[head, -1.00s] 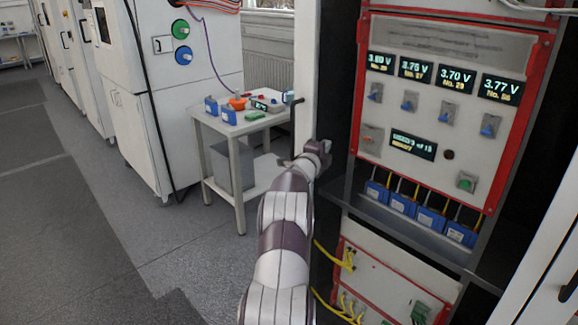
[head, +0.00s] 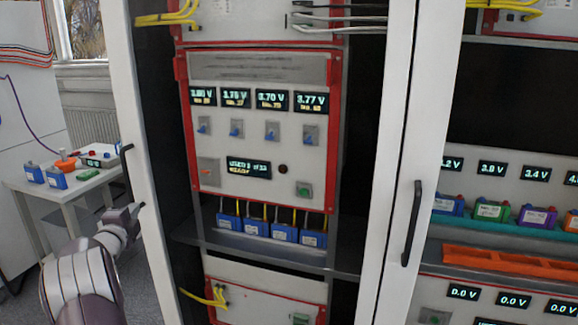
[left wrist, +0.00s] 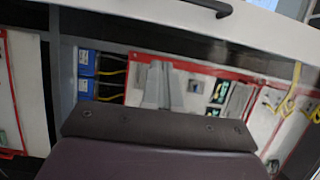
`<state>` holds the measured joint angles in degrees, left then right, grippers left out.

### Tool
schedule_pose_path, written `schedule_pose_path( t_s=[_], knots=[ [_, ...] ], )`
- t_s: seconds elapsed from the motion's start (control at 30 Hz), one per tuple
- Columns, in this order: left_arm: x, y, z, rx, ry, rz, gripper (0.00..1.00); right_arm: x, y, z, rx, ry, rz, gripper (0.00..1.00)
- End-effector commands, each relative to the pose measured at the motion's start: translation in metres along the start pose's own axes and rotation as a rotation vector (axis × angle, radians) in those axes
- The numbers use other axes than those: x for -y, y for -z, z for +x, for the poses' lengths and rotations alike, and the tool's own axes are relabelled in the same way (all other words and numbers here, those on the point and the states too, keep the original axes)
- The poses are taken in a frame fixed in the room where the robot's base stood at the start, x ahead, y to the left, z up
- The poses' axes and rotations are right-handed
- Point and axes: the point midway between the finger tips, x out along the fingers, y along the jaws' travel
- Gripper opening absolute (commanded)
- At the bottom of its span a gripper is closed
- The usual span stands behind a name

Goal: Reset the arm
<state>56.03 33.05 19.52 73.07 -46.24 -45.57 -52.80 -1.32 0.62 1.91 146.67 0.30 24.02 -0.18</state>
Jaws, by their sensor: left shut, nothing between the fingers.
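My left arm comes in at the lower left of the head view. Its gripper (head: 137,209) is shut and empty, in front of the white cabinet door edge on the left. I cannot tell whether it touches the door. In the left wrist view the two grey fingers (left wrist: 158,86) are together, with the red-framed cabinet panel behind them. My right arm and gripper are not in view.
The cycler panel (head: 256,150) has several voltage displays and switches. Blue batteries (head: 271,229) stand on the shelf below it. A door handle (head: 412,222) is to the right. A small white table (head: 50,184) with batteries and tools stands at the far left.

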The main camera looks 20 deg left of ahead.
Motion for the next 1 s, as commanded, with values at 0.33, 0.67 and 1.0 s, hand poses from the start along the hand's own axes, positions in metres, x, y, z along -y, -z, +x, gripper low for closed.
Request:
schedule_pose_path(
  t_s=[0.33, 0.67, 1.0],
  knots=[
    [-0.150, 0.069, -0.120, 0.656, -0.640, -0.955, 0.00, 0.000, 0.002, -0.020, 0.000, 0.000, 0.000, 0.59],
    [-0.140, 0.284, -0.354, 1.012, -1.213, -1.083, 0.00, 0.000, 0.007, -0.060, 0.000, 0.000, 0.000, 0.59],
    [-0.108, 0.347, -0.400, 0.787, -1.312, -0.927, 0.00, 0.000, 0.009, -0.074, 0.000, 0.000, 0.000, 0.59]
  ],
)
